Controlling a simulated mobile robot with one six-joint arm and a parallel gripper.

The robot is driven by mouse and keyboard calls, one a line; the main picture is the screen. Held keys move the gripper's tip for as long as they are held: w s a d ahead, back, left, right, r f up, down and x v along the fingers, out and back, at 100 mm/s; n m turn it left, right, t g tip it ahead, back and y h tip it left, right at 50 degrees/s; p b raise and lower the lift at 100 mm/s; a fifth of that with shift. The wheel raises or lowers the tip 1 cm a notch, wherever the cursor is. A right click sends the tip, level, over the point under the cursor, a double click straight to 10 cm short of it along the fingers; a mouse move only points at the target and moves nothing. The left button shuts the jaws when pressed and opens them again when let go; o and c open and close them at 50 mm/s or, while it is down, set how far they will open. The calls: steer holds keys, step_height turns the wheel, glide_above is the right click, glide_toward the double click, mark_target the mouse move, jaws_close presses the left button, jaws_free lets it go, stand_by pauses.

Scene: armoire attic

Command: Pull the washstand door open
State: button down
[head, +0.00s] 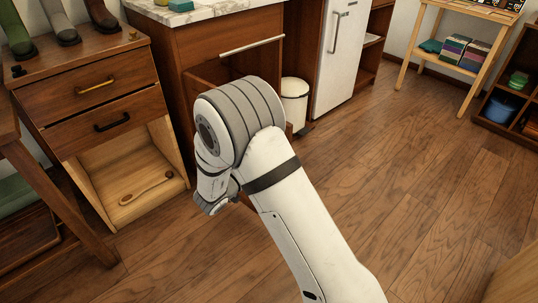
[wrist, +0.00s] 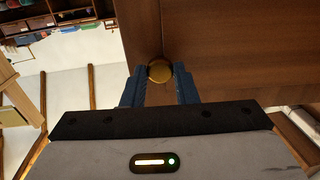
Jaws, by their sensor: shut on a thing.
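The washstand (head: 222,38) is a brown wooden cabinet with a marble top and a pale rail, left of centre in the head view. Below the rail, part of a dark recess shows. My arm covers most of its front, so how far the door stands open is hard to tell. In the wrist view, the brown door panel (wrist: 225,55) fills the upper right. A round brass knob (wrist: 160,70) sits near a joint in the wood. My gripper (wrist: 160,82) is shut on the knob, one blue finger on each side. The head view hides the fingers.
A drawer cabinet (head: 105,95) with boots on top and an open light-wood compartment stands left. A white bin (head: 294,100) and white fridge (head: 341,50) are right of the washstand. A small wooden table (head: 462,60) stands farther right. The wooden floor at right is clear.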

steer(key=c, duration=1.1)
jaws_free()
steer(key=shift+c, duration=0.2)
steer(key=p+v, duration=0.2)
steer(key=v, duration=0.5)
steer(key=shift+s+a+p, duration=0.25)
steer(key=shift+s+p, duration=0.05)
steer(key=shift+s, duration=0.05)
